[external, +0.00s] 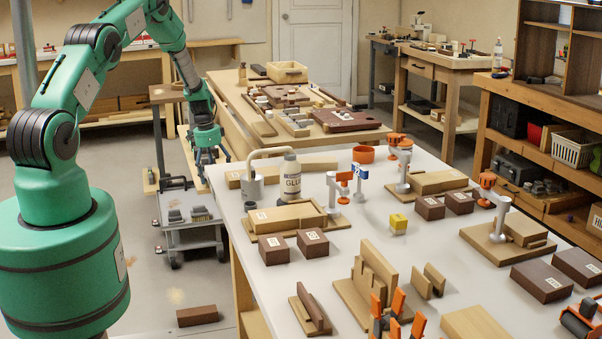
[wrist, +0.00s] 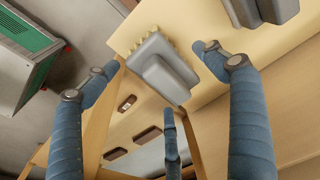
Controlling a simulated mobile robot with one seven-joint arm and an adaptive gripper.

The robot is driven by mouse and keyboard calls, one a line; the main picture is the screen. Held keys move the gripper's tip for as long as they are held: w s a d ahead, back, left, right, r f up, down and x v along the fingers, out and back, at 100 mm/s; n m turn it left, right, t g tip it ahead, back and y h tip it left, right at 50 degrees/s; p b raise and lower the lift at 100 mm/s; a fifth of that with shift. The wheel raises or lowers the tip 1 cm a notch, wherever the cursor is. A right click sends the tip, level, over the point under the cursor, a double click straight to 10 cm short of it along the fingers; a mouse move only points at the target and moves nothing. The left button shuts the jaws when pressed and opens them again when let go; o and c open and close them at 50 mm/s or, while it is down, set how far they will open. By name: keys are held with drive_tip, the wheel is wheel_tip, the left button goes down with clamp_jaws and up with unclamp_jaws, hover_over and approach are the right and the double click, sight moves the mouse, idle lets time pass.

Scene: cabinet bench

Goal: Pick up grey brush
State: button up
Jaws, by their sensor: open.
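A grey brush (wrist: 166,72) with a short row of pale bristles along its upper edge shows in the wrist view, on a light beige surface near that surface's edge. It lies between the fingertips of my gripper (wrist: 157,67) in that picture. My gripper has several blue-grey fingers spread apart, with nothing between them touching the brush that I can see. In the external view my gripper (external: 207,158) points down beside the white table's left end. Small grey objects (external: 187,215) sit on a low trolley below it; I cannot tell which is the brush.
Another grey object (wrist: 262,8) is at the wrist view's upper edge. The white table (external: 345,240) carries wooden blocks, a glue bottle (external: 291,178) and clamps close to my arm's right. A wooden bench (external: 225,90) stands behind. A brown block (external: 197,316) lies on the floor.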

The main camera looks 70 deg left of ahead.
drive_tip(key=c, duration=1.3)
drive_tip(key=shift+c, duration=0.2)
drive_tip(key=shift+r, duration=0.55)
wheel_tip(320, 180, up, 3)
drive_tip(key=shift+s+d+f+p, duration=0.1)
drive_tip(key=shift+d+f+p, duration=0.05)
drive_tip(key=shift+p, duration=0.55)
drive_tip(key=s+d+r+p, duration=0.1)
drive_tip(key=s+d+p, duration=0.1)
drive_tip(key=s+d, duration=0.7)
drive_tip(key=d, duration=0.3)
drive_tip(key=shift+s+d, duration=0.15)
drive_tip(key=shift+d, duration=0.15)
drive_tip(key=shift+r, duration=0.1)
